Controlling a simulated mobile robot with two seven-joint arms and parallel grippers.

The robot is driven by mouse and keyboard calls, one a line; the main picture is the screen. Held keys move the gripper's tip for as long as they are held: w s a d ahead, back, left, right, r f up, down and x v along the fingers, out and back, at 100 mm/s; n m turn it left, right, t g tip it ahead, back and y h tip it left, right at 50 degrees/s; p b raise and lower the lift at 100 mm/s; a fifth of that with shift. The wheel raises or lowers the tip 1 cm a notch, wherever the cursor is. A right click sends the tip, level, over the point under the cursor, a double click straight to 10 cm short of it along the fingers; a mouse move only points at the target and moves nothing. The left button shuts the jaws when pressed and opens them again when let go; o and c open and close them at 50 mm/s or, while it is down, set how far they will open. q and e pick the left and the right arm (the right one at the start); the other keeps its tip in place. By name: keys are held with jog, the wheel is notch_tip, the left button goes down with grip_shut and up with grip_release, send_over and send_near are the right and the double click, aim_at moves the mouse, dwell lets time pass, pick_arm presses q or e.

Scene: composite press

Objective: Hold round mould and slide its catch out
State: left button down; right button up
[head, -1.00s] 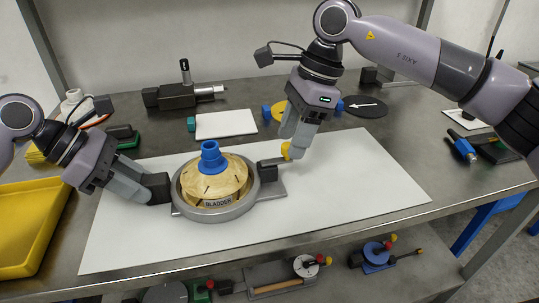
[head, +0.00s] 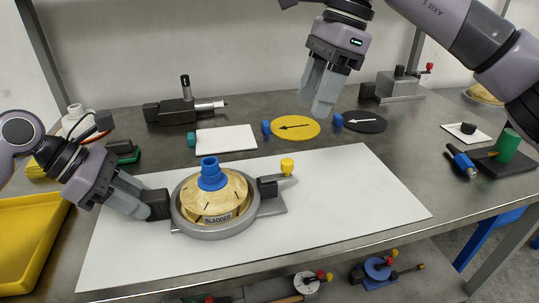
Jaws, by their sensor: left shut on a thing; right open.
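The round mould (head: 215,232) is a grey ring base on the white mat, holding a tan domed piece labelled BLADDER (head: 240,207) with a blue cap (head: 211,176) on top. My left gripper (head: 150,205) is shut on the black block (head: 158,203) at the mould's left side. The catch, a rod with a yellow knob (head: 287,165), sticks out to the right from a black block (head: 267,187) on the mould's right side. My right gripper (head: 319,108) is open and empty, raised behind and to the right of the knob, apart from it.
The white mat (head: 350,210) is clear right of the mould. Behind it are a white pad (head: 226,138), a yellow disc (head: 296,126) and a black disc (head: 366,121) with arrows. A yellow tray (head: 25,240) sits left; a blue-handled tool (head: 462,162) lies right.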

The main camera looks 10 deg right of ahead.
pick_arm(q)
jog(key=c, duration=0.7)
grip_release()
